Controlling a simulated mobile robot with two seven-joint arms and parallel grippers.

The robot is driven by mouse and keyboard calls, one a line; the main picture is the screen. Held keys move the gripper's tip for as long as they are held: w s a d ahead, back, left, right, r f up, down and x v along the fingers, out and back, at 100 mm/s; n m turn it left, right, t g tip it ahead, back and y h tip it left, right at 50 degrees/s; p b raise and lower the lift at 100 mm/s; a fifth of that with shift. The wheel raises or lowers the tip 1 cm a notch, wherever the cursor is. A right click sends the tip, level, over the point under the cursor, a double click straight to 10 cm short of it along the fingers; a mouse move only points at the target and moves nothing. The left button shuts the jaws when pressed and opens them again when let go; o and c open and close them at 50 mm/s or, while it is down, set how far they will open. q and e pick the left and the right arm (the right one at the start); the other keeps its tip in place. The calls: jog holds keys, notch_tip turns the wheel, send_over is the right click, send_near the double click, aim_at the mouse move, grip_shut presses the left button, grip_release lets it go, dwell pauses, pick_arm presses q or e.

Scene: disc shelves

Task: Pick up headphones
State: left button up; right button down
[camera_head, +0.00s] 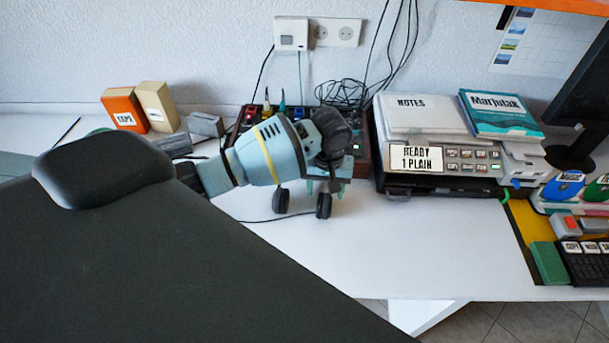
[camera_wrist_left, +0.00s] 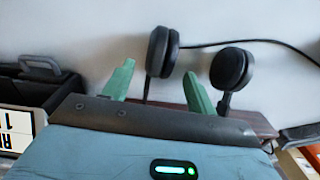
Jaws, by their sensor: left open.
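The black headphones show below my left gripper (camera_head: 320,186) on the white desk, with two round ear cups (camera_head: 281,201) visible and a thin cable running off. In the left wrist view the left gripper's green fingers (camera_wrist_left: 159,85) are spread apart. One ear cup (camera_wrist_left: 162,52) appears in line with the gap between the fingers, and the other ear cup (camera_wrist_left: 232,68) lies to the right of the right finger. The headband is mostly hidden behind my gripper. I cannot tell whether the fingers touch the headphones. My right gripper is not in view.
A printer-like device (camera_head: 440,160) with notes and a book (camera_head: 500,114) stands right of my gripper. A dark box (camera_head: 245,122) with coloured items and tangled cables is behind it. Two small boxes (camera_head: 140,108) stand at the back left. The front middle of the desk (camera_head: 400,235) is clear.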

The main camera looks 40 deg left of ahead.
aim_at(325, 194)
pick_arm(q)
jog(key=shift+f, duration=0.25)
jog(key=f, duration=0.2)
jog(key=f+b, duration=0.1)
jog(key=f, duration=0.1)
jog(key=shift+w+f, duration=0.2)
jog(key=shift+f, duration=0.1)
jog(key=shift+c, duration=0.3)
grip_shut()
jog(key=shift+r, duration=0.1)
